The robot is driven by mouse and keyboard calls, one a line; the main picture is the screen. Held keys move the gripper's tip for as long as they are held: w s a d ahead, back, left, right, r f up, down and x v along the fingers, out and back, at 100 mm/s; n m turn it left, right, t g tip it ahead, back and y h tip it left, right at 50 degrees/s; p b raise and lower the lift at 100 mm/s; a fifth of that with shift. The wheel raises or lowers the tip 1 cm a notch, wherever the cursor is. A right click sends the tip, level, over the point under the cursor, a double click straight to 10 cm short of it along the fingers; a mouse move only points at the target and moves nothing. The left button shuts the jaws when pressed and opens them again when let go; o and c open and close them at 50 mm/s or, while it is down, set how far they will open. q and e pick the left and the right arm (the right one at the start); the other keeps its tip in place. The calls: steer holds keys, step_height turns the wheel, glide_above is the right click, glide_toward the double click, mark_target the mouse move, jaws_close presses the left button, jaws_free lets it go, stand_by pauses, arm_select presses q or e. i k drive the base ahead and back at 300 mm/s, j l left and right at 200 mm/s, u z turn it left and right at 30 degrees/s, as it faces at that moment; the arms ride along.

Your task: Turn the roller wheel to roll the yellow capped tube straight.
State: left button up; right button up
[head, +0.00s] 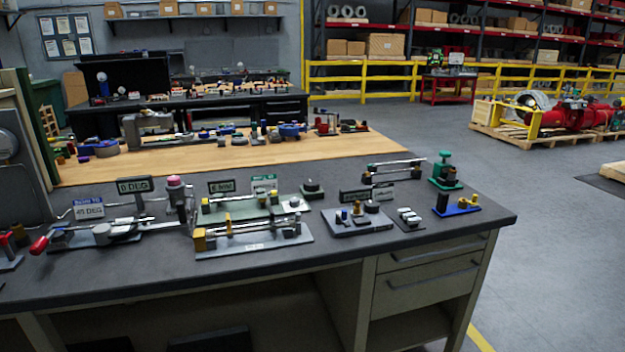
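A long fixture on a light grey plate (255,247) stands near the front edge of the dark bench. A yellow block-like end (200,240) is at its left, and a thin silver tube (255,231) runs from there to the right. This looks like the yellow capped tube, but it is too small to be sure. Small yellow parts also show just behind it. I cannot pick out the roller wheel with certainty. Neither of my grippers is in view.
A green fixture (240,207) stands right behind the grey plate. A red-handled fixture (40,244) and sign plates (89,208) are at left. A grey block fixture (358,221) and a green device (445,172) are at right. The bench's front strip is clear.

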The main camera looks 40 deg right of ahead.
mark_target(310, 185)
steer(key=z, duration=1.15)
steer(key=i+j, duration=0.05)
